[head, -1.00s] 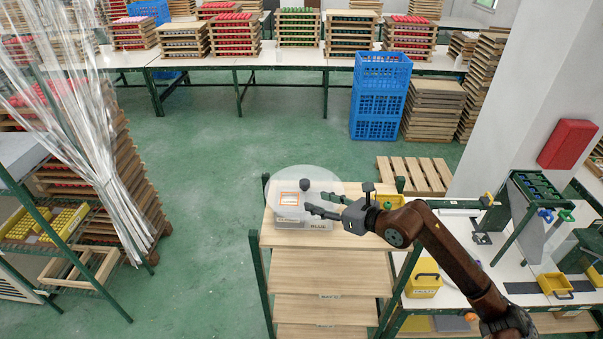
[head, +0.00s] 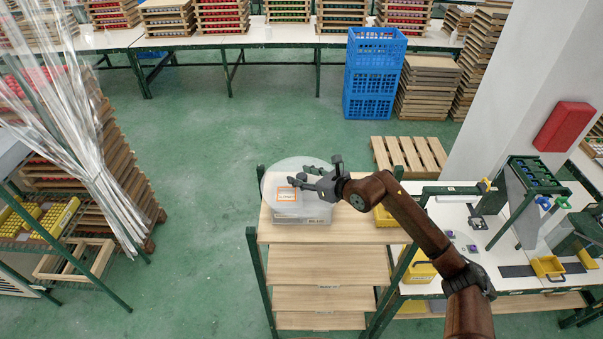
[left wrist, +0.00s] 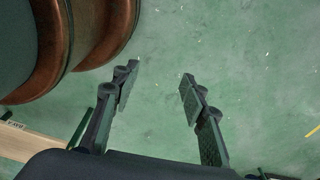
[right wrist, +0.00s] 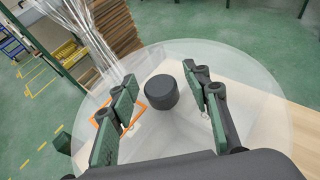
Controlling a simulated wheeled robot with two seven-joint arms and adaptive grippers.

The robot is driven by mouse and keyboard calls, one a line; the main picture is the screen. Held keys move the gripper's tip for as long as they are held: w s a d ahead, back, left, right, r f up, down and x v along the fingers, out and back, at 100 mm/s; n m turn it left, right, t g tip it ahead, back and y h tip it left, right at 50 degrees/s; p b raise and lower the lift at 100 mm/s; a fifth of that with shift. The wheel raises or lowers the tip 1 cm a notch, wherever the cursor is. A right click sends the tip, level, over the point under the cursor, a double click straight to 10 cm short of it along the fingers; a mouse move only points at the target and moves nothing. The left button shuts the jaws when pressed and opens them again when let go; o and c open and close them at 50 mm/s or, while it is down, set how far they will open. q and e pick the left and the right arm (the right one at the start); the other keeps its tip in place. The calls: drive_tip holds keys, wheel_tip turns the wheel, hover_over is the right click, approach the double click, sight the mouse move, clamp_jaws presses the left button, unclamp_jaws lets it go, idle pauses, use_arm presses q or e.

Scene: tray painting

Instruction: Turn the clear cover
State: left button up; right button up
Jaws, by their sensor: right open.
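The clear cover (head: 272,181) is a round see-through disc on a pale box (head: 302,216) on the top shelf. Its dark knob (right wrist: 161,92) shows in the right wrist view; the gripper hides it in the head view. An orange-framed label (head: 286,194) shows at the cover. My right gripper (head: 308,178) is open above the cover. In the right wrist view its fingers (right wrist: 165,96) are on either side of the knob, apart from it; I cannot tell whether they are level with it. My left gripper (left wrist: 159,80) is open and empty above the green floor.
The wooden shelf rack (head: 330,233) has dark green posts. A yellow bin (head: 384,217) is right of the box. A white worktable (head: 515,250) stands at the right. Blue crates (head: 370,78) and a pallet (head: 408,154) are behind. Open floor is at the left.

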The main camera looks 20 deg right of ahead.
drive_tip(key=c, duration=1.2)
use_arm(q)
drive_tip(key=shift+w, duration=0.7)
use_arm(e)
clamp_jaws()
use_arm(q)
drive_tip(key=shift+w, duration=0.15)
